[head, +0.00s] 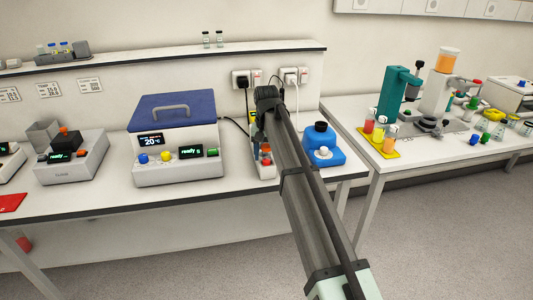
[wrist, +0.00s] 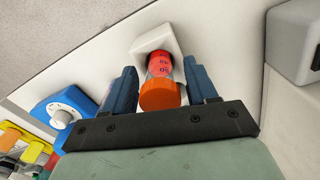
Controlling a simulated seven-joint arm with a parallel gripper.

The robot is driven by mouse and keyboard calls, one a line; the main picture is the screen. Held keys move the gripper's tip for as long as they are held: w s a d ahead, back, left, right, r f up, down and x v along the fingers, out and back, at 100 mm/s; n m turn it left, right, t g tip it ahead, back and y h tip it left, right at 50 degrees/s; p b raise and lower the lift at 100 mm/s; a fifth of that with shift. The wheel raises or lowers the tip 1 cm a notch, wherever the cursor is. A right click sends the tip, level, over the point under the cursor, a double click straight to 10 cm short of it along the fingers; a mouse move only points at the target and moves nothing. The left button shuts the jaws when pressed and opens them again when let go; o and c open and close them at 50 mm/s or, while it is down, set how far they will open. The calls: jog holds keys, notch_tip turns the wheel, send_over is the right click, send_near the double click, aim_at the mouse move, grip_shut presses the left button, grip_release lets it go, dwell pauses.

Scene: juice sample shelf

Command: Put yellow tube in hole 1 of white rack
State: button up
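My gripper (wrist: 162,88) is above a white block (wrist: 146,42), its two blue fingers on either side of a tube with an orange cap and red contents (wrist: 160,84). The fingers look spread, with narrow gaps beside the tube. The tube's far end is at the white block; whether it sits in a hole is hidden. In the head view my arm covers most of this spot; a white holder (head: 261,172) with red and orange parts shows beside it. No tube that is clearly yellow, and no hole number, can be made out.
A blue device (head: 323,148) with a white knob stands right of my arm. A grey machine with a blue lid (head: 172,112) stands left. On the right table, a yellow tray (head: 378,146) holds coloured containers. The bench's front strip is mostly clear.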

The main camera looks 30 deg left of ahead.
jog(key=shift+o, duration=0.7)
notch_tip(320, 180, up, 14)
jog(key=s+d+f+g+h, duration=0.1)
jog(key=s+d+f, duration=0.2)
jog(key=d+f, duration=1.2)
jog(key=s+d+f+m+g+h, duration=0.1)
jog(key=s+d+f, duration=0.1)
jog(key=d+f, duration=1.3)
jog(key=s+d+f+g+h, duration=0.1)
jog(key=s+d+f, duration=0.2)
jog(key=d+f, duration=1.25)
jog(key=s+d+f+m+g+y, duration=0.1)
jog(key=s+d+f, duration=0.4)
jog(key=f, duration=0.4)
jog(key=s+d+f+m+g, duration=0.1)
jog(key=s+d+f, duration=0.2)
jog(key=s+f, duration=0.6)
jog(key=s+d+f+m+g+y, duration=0.1)
jog(key=s+d+f, duration=0.2)
jog(key=s, duration=0.5)
jog(key=s+d+f+m+y, duration=0.1)
jog(key=s+d+f+m, duration=0.1)
jog(key=s+d, duration=0.3)
jog(key=s+f, duration=0.1)
jog(key=s, duration=0.3)
jog(key=shift+f+g, duration=0.35)
jog(key=shift+g, duration=0.05)
